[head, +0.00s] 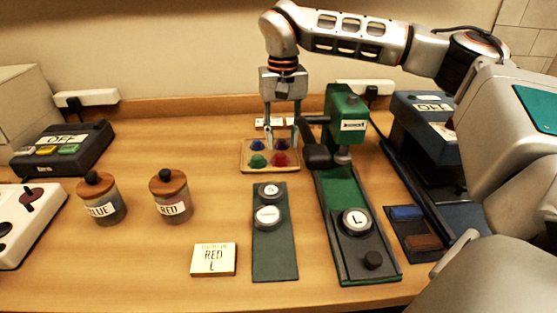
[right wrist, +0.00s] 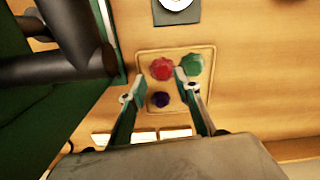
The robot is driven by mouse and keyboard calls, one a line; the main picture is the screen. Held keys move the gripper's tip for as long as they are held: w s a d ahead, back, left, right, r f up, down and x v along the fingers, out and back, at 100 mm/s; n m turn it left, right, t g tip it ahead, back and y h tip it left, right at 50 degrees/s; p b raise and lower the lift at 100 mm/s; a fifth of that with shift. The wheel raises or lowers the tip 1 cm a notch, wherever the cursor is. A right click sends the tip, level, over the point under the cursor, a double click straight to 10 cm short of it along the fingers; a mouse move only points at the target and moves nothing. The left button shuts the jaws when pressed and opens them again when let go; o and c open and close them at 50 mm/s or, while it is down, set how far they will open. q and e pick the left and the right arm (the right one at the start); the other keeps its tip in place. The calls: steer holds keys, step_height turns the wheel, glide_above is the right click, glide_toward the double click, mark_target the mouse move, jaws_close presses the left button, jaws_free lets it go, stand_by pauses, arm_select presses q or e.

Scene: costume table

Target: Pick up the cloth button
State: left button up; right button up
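A small wooden tray (head: 247,165) holds coloured cloth-like buttons: a red one (head: 280,160), a green one (head: 258,161) and dark blue or purple ones (head: 257,145) behind them. In the right wrist view, the red button (right wrist: 162,68) lies just beyond the gap of the open gripper (right wrist: 156,87). The green button (right wrist: 192,64) is by the right finger's tip, and a dark purple button (right wrist: 160,99) lies between the fingers. My left gripper is out of view.
A green press (head: 345,125) with a black handle stands close right of my right gripper. Two lidded jars (head: 170,195) stand left.

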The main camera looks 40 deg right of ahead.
mark_target(280, 155)
steer(key=f, duration=0.1)
steer(key=f+b, duration=0.1)
steer(key=f, duration=0.1)
steer(key=w+f, duration=0.1)
steer(key=f, duration=0.1)
steer(key=shift+b, duration=0.4)
steer(key=shift+f, duration=0.15)
steer(key=shift+r, duration=0.2)
steer(key=c, duration=0.7)
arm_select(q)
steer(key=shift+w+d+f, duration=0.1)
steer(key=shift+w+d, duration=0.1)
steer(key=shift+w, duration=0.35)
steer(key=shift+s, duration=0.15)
arm_select(e)
steer(key=shift+r, duration=0.1)
